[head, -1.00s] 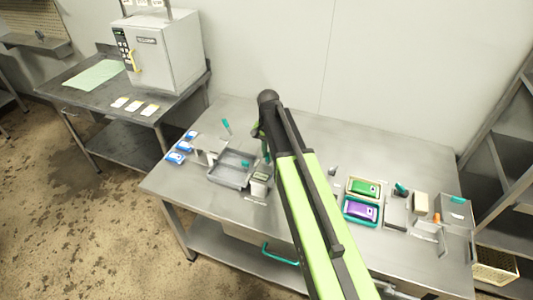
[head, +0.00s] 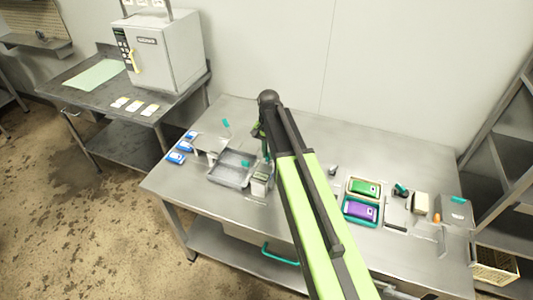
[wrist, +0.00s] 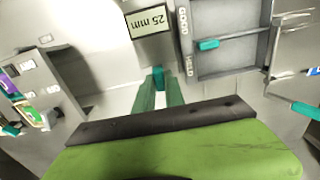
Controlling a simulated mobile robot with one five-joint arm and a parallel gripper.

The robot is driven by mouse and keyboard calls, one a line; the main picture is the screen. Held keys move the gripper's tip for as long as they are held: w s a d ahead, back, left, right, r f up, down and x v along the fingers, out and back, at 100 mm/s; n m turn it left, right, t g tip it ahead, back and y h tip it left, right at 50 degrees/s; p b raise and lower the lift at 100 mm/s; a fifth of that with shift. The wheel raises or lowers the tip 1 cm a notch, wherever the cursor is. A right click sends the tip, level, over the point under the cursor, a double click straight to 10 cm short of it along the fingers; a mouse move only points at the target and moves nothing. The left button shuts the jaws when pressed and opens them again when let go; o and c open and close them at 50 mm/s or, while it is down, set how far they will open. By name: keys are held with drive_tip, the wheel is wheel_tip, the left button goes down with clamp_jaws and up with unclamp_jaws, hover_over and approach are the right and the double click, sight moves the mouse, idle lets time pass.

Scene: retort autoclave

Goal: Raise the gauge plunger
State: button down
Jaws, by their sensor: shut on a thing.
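In the head view the gauge (head: 260,185) stands on the steel table beside the grey tray. The teal plunger knob (wrist: 158,73) is at the tips of my gripper (wrist: 160,84), just below the gauge face in the wrist view. My gripper's green fingers are shut on this knob. The rest of the plunger is hidden. In the head view my gripper (head: 266,155) is partly hidden by the arm, close behind the gauge.
A grey divided tray (wrist: 235,62) lies beside the gauge, with "GOOD" and "HELD" lettering and a teal piece (wrist: 208,44). Blue packs (head: 176,158) lie at the table's left. Green (head: 364,187) and purple (head: 360,210) packs sit to the right. An autoclave (head: 165,50) stands on another table.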

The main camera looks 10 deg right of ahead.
drive_tip(key=shift+w+r+p, duration=0.1)
drive_tip(key=shift+r+p, duration=1.25)
drive_tip(key=shift+f, duration=0.2)
drive_tip(key=c, duration=1.4)
unclamp_jaws()
drive_tip(key=shift+a, duration=0.1)
drive_tip(key=shift+r, duration=0.15)
wheel_tip(320, 180, up, 17)
drive_tip(key=p, duration=1.7)
